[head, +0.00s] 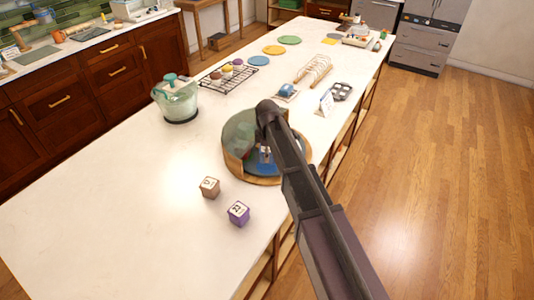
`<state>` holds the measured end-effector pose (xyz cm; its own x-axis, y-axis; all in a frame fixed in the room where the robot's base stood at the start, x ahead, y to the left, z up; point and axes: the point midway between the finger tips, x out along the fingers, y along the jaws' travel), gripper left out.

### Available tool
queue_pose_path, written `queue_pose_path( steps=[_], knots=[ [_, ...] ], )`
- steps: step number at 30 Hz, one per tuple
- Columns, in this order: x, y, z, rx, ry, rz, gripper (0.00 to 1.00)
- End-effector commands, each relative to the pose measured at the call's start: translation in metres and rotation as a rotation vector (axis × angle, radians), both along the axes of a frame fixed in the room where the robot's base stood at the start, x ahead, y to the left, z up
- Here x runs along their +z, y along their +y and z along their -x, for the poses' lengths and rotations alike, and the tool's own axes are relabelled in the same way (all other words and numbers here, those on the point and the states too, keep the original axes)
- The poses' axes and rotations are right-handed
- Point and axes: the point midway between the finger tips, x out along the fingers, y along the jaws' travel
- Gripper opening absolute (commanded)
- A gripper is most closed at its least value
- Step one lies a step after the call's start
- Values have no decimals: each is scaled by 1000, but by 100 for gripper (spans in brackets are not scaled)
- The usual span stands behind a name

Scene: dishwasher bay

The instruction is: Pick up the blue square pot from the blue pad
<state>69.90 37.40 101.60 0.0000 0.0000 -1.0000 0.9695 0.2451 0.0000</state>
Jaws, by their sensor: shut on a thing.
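My arm reaches into a round wooden-rimmed container (233,164) with a greenish curved wall and a blue floor, the likely blue pad (258,173). My gripper (266,158) points down inside it, partly hidden by my arm. It is shut on a small blue thing (265,154), which looks like the blue square pot. The pot's shape is too small and too covered to make out, and I cannot tell whether it touches the blue floor.
Two small lettered cubes, one brown (209,187) and one purple (238,213), lie in front. The counter's front left (100,220) is clear.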

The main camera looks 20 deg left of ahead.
Motion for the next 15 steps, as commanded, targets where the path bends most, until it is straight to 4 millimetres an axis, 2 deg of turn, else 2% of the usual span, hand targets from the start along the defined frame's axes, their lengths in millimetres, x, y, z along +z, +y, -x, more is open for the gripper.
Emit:
queue_pose_path(
  steps=[1,3,15],
  knots=[
    [2,-8,14,0,0,0,23],
    [3,-15,29,0,0,0,23],
    [11,-57,106,0,0,0,23]
  ],
)
